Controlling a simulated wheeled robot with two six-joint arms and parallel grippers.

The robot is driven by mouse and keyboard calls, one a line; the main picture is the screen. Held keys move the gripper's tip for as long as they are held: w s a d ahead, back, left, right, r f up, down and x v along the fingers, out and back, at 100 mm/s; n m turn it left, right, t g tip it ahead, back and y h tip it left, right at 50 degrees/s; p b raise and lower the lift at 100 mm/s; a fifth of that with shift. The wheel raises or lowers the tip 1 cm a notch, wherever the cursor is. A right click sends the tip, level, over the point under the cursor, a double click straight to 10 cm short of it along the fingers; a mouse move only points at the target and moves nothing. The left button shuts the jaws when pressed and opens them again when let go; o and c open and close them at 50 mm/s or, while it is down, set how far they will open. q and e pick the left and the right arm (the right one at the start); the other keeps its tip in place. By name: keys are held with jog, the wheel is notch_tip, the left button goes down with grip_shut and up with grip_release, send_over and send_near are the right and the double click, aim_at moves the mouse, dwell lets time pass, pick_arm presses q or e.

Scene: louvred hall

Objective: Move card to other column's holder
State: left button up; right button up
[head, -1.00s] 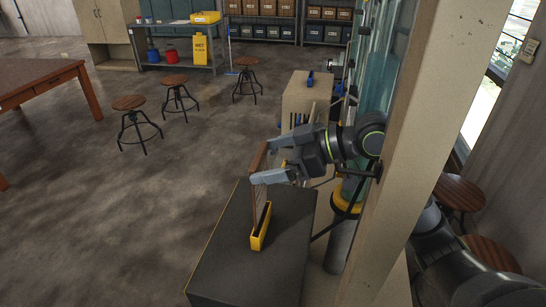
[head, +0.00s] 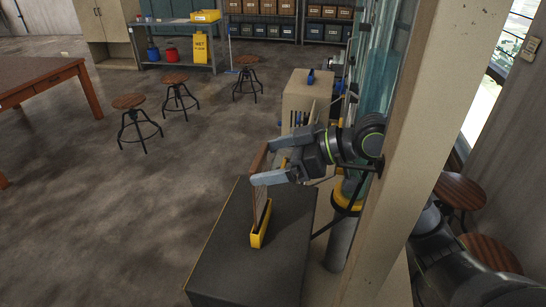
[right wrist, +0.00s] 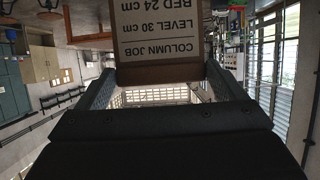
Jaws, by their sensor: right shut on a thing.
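The card (head: 261,205) is a thin upright brown-edged board. In the right wrist view the card (right wrist: 165,35) shows upside-down print: "COLUMN JOB", "LEVEL 30 cm", "BED 24 cm". My right gripper (head: 262,164) is shut on its upper part. The card's lower end is at the slot of a yellow holder (head: 259,239); I cannot tell whether it is fully seated. This holder stands on a dark-topped block (head: 225,265) in front. A blue holder (head: 310,77) stands on a beige block (head: 297,101) farther back. My left gripper is not in view.
A beige post (head: 405,150) rises close beside my right arm. Stools (head: 128,102) and a wooden table (head: 45,75) are at left, with open floor between.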

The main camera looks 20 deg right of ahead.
notch_tip(320, 180, down, 4)
jog(key=b, duration=0.3)
jog(key=shift+f, duration=0.2)
dwell(0.7)
jog(key=o, duration=0.7)
jog(key=s+d+r+p, duration=0.2)
jog(key=d+r+p, duration=0.1)
jog(key=r+p, duration=0.3)
jog(key=shift+d, duration=0.1)
